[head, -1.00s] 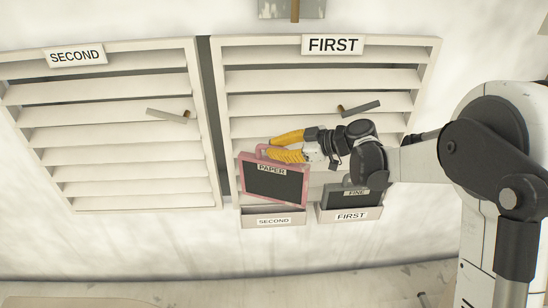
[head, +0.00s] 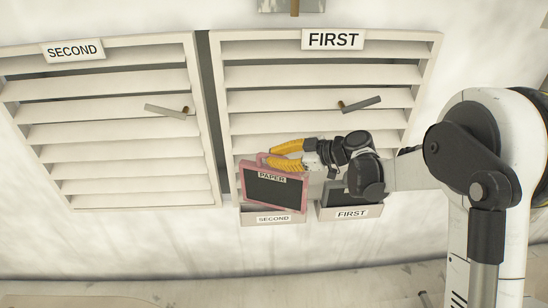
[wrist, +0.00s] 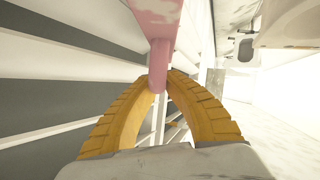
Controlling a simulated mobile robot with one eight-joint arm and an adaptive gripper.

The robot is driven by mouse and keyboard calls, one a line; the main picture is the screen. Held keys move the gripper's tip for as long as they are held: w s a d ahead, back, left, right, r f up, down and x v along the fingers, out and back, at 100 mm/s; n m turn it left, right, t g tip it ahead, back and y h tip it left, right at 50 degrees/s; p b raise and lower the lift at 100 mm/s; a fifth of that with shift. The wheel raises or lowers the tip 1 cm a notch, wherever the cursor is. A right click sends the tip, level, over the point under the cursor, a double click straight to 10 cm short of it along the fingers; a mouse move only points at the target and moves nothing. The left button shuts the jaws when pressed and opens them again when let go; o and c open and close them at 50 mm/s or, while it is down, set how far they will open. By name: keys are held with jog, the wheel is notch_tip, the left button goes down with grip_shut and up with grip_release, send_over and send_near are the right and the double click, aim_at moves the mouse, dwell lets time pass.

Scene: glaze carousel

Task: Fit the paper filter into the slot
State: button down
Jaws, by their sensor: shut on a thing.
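The paper filter is a pink-framed dark panel labelled PAPER (head: 274,190). My gripper (head: 272,154) has yellow fingers shut on the pink handle at its top edge. In the wrist view the fingertips (wrist: 165,80) close around the pink handle (wrist: 158,55). The filter is slightly tilted and hangs at the box labelled SECOND (head: 273,219), its lower edge at or just above that box's opening; I cannot tell whether it is inside. To the right, the box labelled FIRST (head: 351,213) holds a dark panel (head: 335,193), partly hidden by my arm.
Two louvred panels stand on the wall, one with a sign SECOND (head: 73,50) and one with a sign FIRST (head: 333,39). Each has a protruding lever, one on the left panel (head: 165,112) and one on the right panel (head: 360,104). The floor below looks mostly clear.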

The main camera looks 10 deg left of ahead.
jog(key=c, duration=1.6)
grip_release()
jog(key=shift+r, duration=0.15)
jog(key=shift+r+p, duration=0.35)
jog(key=shift+p, duration=0.2)
jog(key=v, duration=1.2)
jog(key=s+d+m+t+h, duration=0.2)
jog(key=s+d+m+h, duration=0.4)
jog(key=s+d+m, duration=0.3)
jog(key=s+d+m+t+h, duration=0.2)
jog(key=s+d+m+h, duration=0.5)
jog(key=s, duration=1)
jog(key=shift+d+f+m, duration=0.15)
jog(key=shift+d+m, duration=1.25)
jog(key=shift+d, duration=0.9)
